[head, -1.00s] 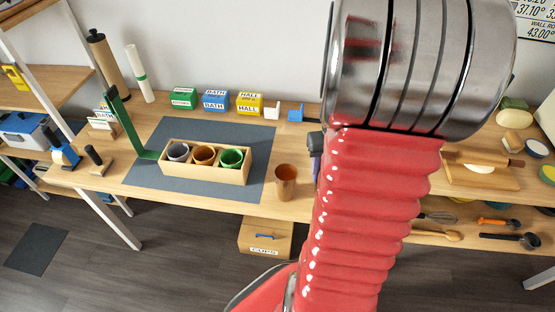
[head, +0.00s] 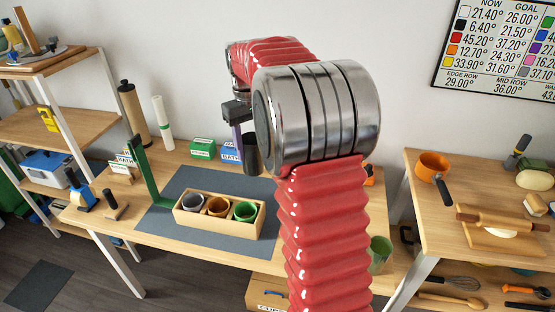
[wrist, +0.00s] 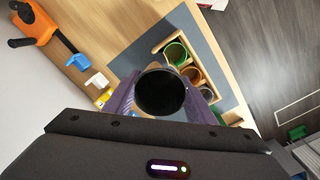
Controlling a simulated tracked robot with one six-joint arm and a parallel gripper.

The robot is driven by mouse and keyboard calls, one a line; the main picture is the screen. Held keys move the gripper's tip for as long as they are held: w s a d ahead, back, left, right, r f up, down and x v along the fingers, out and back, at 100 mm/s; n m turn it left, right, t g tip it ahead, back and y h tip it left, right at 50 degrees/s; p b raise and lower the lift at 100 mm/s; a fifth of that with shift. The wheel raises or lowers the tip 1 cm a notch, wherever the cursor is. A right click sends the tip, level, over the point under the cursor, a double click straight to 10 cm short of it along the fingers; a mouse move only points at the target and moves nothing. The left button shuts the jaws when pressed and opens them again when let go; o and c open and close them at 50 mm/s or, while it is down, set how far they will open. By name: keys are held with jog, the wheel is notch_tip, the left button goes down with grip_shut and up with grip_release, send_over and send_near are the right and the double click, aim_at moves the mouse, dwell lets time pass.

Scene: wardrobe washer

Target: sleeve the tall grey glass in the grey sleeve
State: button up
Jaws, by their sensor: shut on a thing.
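My gripper (head: 238,138) is shut on a tall, dark grey glass (head: 252,155), held upright in the air above the back of the table. In the wrist view the glass (wrist: 160,92) shows as a dark round end between the purple fingers. The grey sleeve (head: 193,203) stands in a wooden tray, at the left end of a row with a brown sleeve (head: 217,206) and a green sleeve (head: 245,211). In the wrist view the grey sleeve (wrist: 206,93) shows beside the right finger, partly hidden. The held glass is apart from the sleeves, higher and behind them.
The wooden tray (head: 217,229) sits on a dark mat (head: 180,238). A green upright bracket (head: 140,175) stands to its left. A green glass (head: 380,254) shows right of my arm. Small labelled boxes (head: 203,148) line the wall. My arm hides the table's middle.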

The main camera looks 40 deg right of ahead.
jog(key=w+a+n, duration=0.2)
jog(key=w+a, duration=0.2)
jog(key=a, duration=0.6)
jog(key=w+a+r+n, duration=0.1)
jog(key=w+a, duration=0.3)
jog(key=a, duration=0.6)
jog(key=shift+w+a+r+n, duration=0.25)
jog(key=shift+w+n, duration=0.1)
jog(key=shift+n, duration=0.15)
